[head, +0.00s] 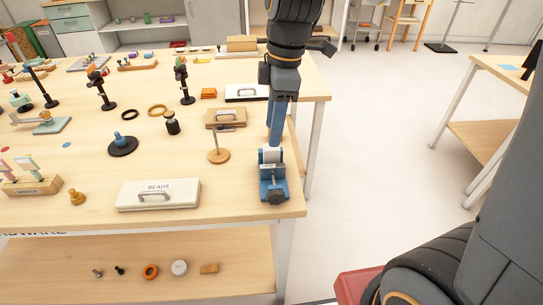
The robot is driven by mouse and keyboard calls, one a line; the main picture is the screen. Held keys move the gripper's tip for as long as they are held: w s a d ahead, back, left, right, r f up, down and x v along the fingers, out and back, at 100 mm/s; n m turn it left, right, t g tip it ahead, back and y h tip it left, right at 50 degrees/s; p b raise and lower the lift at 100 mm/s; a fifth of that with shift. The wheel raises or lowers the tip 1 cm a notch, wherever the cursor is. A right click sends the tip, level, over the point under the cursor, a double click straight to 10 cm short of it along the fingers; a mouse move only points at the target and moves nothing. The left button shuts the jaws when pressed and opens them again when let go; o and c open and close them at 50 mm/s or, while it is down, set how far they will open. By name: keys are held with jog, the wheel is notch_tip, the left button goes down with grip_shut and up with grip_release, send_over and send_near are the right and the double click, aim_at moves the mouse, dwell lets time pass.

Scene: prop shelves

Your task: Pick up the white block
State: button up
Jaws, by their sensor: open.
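The white block (272,155) is at the top of a small blue vise (273,187) near the right edge of the table; it looks to sit between the vise's jaws. My gripper (275,143) points down from above, with its blue fingers directly over or beside the block. The gripper is open. One finger largely covers the other from this side, so I cannot tell whether the fingers touch the block. The block's lower part is hidden in the vise.
A small stand with a round wooden base (218,156) is just left of the vise. The table's right edge is close, with open floor beyond.

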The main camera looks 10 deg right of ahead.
aim_at(271, 158)
jog(key=shift+s+a+f+p, duration=0.1)
jog(key=shift+f+p, duration=0.2)
jog(key=shift+f, duration=0.9)
jog(key=shift+s+a+f+p, duration=0.1)
jog(key=shift+f+p, duration=0.2)
jog(key=shift+f, duration=0.85)
jog(key=shift+c, duration=0.4)
grip_shut()
